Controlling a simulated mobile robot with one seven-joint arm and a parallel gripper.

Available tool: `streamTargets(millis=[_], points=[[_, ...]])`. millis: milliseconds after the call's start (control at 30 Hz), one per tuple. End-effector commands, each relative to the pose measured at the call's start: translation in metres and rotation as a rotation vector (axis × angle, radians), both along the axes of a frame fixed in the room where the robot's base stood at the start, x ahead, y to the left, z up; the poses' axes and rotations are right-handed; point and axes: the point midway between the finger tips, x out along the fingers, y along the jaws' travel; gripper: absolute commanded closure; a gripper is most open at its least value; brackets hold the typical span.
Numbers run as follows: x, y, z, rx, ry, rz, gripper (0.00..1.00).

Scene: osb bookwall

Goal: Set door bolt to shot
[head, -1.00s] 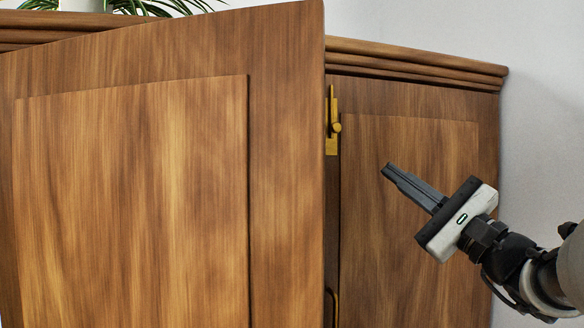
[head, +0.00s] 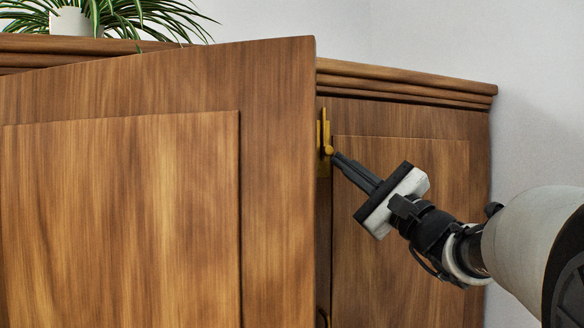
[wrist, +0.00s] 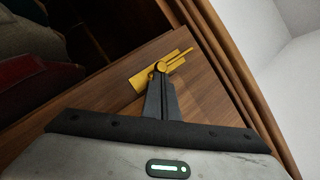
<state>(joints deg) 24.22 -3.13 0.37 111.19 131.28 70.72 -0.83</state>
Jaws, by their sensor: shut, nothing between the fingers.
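The brass door bolt (head: 325,142) is mounted near the top of the right cabinet door (head: 400,215), along its left edge. Its round knob sits low on the rod, and the rod reaches up toward the cornice. My gripper (head: 336,156) is shut, with its fingertips right at the knob from the lower right. In the wrist view the bolt (wrist: 165,66) shows with its plate and rod, and the tips of my gripper (wrist: 160,72) overlap the knob end. I cannot tell whether they touch it.
The left cabinet door (head: 170,200) stands swung open toward me, its free edge just left of the bolt. A potted plant (head: 78,20) stands on top. In the wrist view, dark books (wrist: 30,80) sit inside.

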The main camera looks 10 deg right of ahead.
Motion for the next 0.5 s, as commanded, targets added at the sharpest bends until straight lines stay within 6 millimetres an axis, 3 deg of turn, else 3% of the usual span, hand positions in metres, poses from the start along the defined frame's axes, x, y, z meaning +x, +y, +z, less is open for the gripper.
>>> streamTargets(millis=[133, 333, 500], points=[[0.000, 0.000, 0.005, -0.001, -0.001, 0.000, 1.00], [0.000, 0.000, 0.031, -0.001, -0.002, 0.001, 1.00], [0.000, 0.000, 0.032, 0.000, -0.001, 0.001, 1.00]])
